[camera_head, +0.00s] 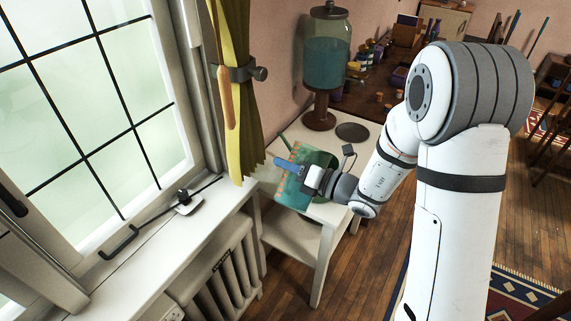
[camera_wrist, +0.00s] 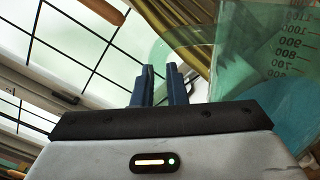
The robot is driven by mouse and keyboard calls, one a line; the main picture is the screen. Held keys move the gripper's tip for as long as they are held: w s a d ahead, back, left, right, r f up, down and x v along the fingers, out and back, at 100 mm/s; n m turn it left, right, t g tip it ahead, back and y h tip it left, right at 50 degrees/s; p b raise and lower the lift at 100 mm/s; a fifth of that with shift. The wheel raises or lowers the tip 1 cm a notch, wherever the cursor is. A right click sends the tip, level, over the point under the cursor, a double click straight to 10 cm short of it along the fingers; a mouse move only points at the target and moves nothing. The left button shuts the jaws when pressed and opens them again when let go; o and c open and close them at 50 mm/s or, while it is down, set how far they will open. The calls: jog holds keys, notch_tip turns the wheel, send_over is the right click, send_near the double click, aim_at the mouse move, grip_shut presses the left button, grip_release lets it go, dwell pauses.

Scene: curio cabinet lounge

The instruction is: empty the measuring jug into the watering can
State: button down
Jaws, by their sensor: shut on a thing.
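The measuring jug (camera_head: 296,183) is clear and greenish, with blue liquid inside and printed marks. My gripper (camera_head: 290,166), with blue fingers, is shut on it above the near side of a small white table. In the wrist view the jug (camera_wrist: 284,45) fills the right side, its numbers showing mirrored and blue liquid below them. The fingers (camera_wrist: 158,88) stand beside a clear curved part that looks like its handle. The green watering can (camera_head: 328,161) is on the table, behind and partly hidden by the jug and gripper. Its opening cannot be made out.
A glass dispenser of blue liquid (camera_head: 327,60) stands at the back of the white table (camera_head: 368,151), near a dark round disc (camera_head: 352,131). A yellow-green curtain (camera_head: 238,110), window sill (camera_head: 150,245) and radiator (camera_head: 222,275) are close on the left.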

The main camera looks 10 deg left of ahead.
jog(key=shift+w+d+r+m+p, duration=0.1)
jog(key=shift+w+r+m+p, duration=0.2)
jog(key=shift+r+p, duration=0.3)
jog(key=shift+w+d+r+m+p, duration=0.15)
jog(key=shift+r+m+p, duration=0.25)
jog(key=shift+p, duration=0.45)
jog(key=shift+w+r+m+p, duration=0.3)
jog(key=shift+r+p, duration=0.2)
jog(key=shift+p, duration=0.2)
jog(key=shift+w+d+r+m+p, duration=0.2)
jog(key=shift+w+r+m+p, duration=0.35)
jog(key=shift+p, duration=0.55)
jog(key=shift+w+d+r+m+p, duration=0.3)
jog(key=shift+r+m+p, duration=0.25)
jog(key=shift+p, duration=0.6)
jog(key=shift+w+d+r+m+p, duration=0.2)
jog(key=shift+w+r+m+p, duration=0.5)
jog(key=shift+p, duration=0.8)
jog(key=shift+w+d+r, duration=0.1)
jog(key=shift+w+r, duration=0.1)
jog(key=shift+w, duration=0.1)
dwell(0.7)
jog(key=shift+w+d+r+m, duration=0.1)
jog(key=shift+w+r+m, duration=0.1)
jog(key=shift+w+m, duration=0.1)
jog(key=shift+w, duration=0.1)
dwell(0.7)
